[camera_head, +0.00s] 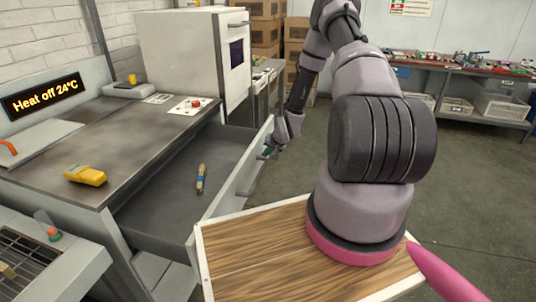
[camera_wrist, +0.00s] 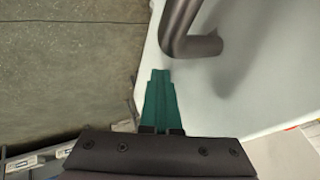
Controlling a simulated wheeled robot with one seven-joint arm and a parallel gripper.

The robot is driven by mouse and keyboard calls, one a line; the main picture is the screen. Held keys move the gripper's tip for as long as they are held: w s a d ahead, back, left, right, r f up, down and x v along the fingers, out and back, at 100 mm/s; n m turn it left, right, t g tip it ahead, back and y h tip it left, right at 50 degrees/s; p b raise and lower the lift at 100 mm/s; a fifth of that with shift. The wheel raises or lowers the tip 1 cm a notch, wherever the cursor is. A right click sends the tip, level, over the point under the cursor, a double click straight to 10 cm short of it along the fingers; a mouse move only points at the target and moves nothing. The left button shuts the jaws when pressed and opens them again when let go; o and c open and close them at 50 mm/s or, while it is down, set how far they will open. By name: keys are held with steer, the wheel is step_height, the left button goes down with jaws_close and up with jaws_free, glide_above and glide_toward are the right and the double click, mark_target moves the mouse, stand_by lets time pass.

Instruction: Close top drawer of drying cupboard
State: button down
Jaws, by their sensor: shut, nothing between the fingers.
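The top drawer (camera_head: 238,168) of the drying cupboard stands pulled well out in the head view. A tool with a blue middle (camera_head: 201,180) lies inside it. The drawer's pale front shows close up in the wrist view (camera_wrist: 240,95), with a dark curved bar handle (camera_wrist: 192,42) on it. My gripper (camera_head: 270,151) is at the outer side of the drawer front, near its far end. Its green fingers (camera_wrist: 159,75) are shut and empty, beside the handle and not around it. I cannot tell whether they touch the front.
A yellow meter (camera_head: 85,175) lies on the grey worktop (camera_head: 90,140) above the drawer. A white cabinet (camera_head: 185,55) stands behind. A workbench with bins (camera_head: 503,106) stands at the far right. Grey floor (camera_head: 470,190) lies open to the right.

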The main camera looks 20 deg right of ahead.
steer(key=w+a, duration=0.4)
steer(key=a, duration=0.2)
steer(key=w+a, duration=0.5)
steer(key=a, duration=0.2)
steer(key=w+a, duration=0.5)
steer(key=a, duration=0.2)
steer(key=shift+w, duration=0.25)
steer(key=shift+w+a+r, duration=0.15)
steer(key=shift+w+a, duration=0.15)
steer(key=shift+a, duration=0.1)
steer(key=shift+a, duration=0.1)
